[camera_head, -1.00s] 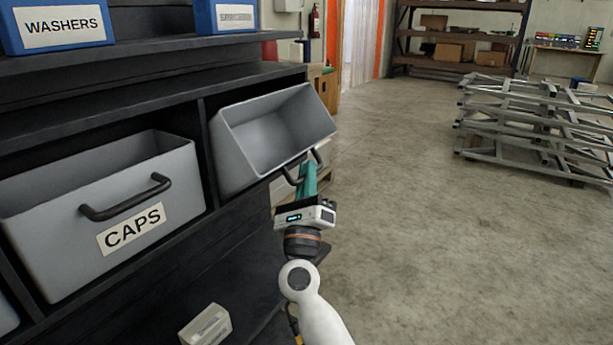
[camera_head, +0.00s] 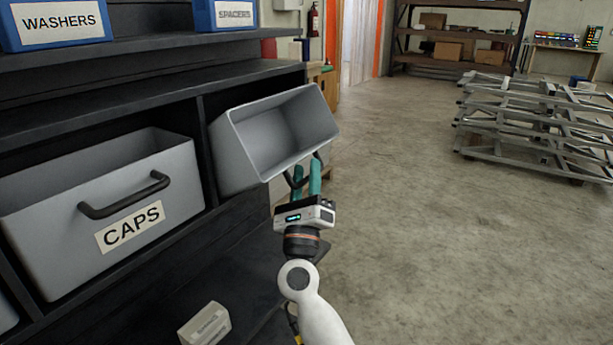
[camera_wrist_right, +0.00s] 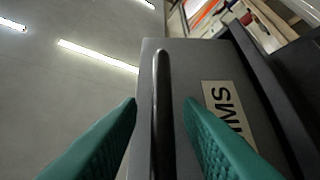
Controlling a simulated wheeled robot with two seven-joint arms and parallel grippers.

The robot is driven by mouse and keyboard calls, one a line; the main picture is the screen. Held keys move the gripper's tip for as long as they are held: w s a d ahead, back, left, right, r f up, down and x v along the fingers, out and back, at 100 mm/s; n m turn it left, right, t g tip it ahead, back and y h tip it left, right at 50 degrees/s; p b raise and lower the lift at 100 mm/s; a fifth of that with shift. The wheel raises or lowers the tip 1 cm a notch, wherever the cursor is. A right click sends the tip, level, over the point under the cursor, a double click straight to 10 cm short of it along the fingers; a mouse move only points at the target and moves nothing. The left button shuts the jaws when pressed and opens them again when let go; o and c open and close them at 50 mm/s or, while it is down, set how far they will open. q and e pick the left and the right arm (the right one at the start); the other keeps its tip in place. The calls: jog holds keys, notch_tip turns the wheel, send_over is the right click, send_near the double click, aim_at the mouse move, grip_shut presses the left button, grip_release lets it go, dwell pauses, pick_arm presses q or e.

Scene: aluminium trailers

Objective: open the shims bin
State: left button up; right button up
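The shims bin (camera_head: 238,152) is a grey bin at the right end of the shelf row. It is tilted out of its slot, with its empty inside showing. In the right wrist view its front (camera_wrist_right: 208,70) carries a partly hidden label (camera_wrist_right: 228,108) ending in "IMS". Its black bar handle (camera_wrist_right: 159,80) runs between the fingers of my right gripper (camera_head: 306,167). The teal fingers are spread, one on each side of the handle, with gaps showing. In the head view the fingers and the bin's edge hide part of the handle. My left gripper is not in view.
The grey caps bin (camera_head: 60,215) stands left of the shims bin. Blue washers (camera_head: 55,45) and spacers (camera_head: 218,25) boxes sit on the shelf above. A small pale box (camera_head: 207,325) lies below. The floor to the right is clear up to stacked metal frames (camera_head: 530,120).

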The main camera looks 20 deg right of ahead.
jog(key=shift+s+a+f, duration=0.1)
jog(key=shift+s+f, duration=0.1)
jog(key=shift+s, duration=0.05)
jog(key=s+a, duration=0.2)
jog(key=s, duration=0.4)
jog(key=s+a+f+p, duration=0.1)
jog(key=s+a, duration=0.2)
jog(key=s, duration=0.3)
jog(key=shift+s+a+f, duration=0.15)
jog(key=shift+s+a, duration=0.15)
jog(key=shift+s, duration=0.1)
